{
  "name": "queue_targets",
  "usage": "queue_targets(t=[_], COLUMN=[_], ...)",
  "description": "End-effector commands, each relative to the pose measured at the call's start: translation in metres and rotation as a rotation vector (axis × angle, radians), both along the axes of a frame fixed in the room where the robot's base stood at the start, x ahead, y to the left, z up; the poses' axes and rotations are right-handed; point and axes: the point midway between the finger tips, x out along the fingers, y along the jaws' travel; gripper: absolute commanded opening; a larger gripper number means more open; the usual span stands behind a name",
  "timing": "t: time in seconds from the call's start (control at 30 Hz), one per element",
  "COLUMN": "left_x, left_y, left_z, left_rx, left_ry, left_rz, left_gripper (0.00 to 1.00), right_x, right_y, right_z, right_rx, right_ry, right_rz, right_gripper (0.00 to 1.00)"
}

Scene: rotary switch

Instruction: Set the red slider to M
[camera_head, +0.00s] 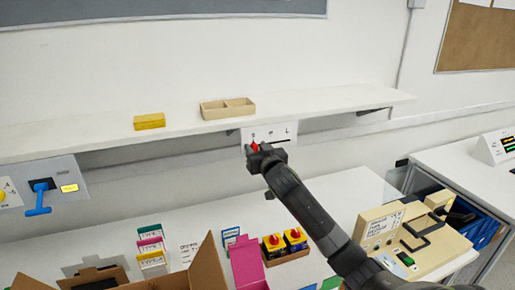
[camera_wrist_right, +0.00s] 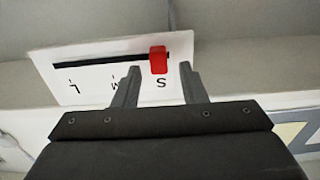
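The white slider panel (camera_head: 281,137) hangs under the front of the shelf, with a dark slot and size letters. The red slider (camera_head: 254,146) is at the left end of the slot. In the right wrist view the picture is upside down; the red slider (camera_wrist_right: 158,58) stands at the letter S, with M and L farther along. My right gripper (camera_head: 260,154) is at the panel. Its fingers (camera_wrist_right: 159,68) are open, one on each side of the slider, with gaps showing on both sides. My left gripper is not in view.
The white shelf (camera_head: 314,104) above holds a yellow block (camera_head: 149,121) and a beige tray (camera_head: 227,108). A grey panel with a blue lever (camera_head: 39,198) is at left. Below are cardboard boxes, red-and-yellow switches (camera_head: 274,244) and a beige case (camera_head: 430,243).

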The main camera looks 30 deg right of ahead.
Motion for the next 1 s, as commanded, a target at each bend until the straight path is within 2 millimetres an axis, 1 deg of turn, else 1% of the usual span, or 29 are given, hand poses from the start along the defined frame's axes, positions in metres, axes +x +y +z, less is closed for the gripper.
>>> queue_targets(t=[0.17, 0.27, 0.47, 0.5, 0.77, 0.87, 1.0], left_x=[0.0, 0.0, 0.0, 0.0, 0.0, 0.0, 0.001], left_y=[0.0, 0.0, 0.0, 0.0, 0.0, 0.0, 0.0], left_z=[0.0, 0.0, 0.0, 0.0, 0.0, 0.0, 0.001], left_rx=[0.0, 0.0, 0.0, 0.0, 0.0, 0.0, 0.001], left_ry=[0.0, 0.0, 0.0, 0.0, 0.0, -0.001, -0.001], left_rz=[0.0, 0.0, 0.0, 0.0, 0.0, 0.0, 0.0], left_gripper=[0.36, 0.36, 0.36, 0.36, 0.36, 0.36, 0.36], right_x=[0.0, 0.0, 0.0, 0.0, -0.001, -0.003, -0.009], right_y=[0.0, 0.0, 0.0, 0.0, -0.002, -0.015, -0.039], right_z=[0.0, 0.0, 0.0, 0.0, 0.0, 0.0, 0.0], right_rx=[0.0, 0.0, 0.0, 0.0, -0.001, -0.006, -0.006], right_ry=[0.0, 0.0, 0.0, 0.0, 0.0, 0.001, 0.001], right_rz=[0.0, 0.0, 0.0, 0.0, -0.001, -0.003, -0.004], right_gripper=[0.38, 0.28, 0.02, 0.0, 0.0, 0.0, 0.0])
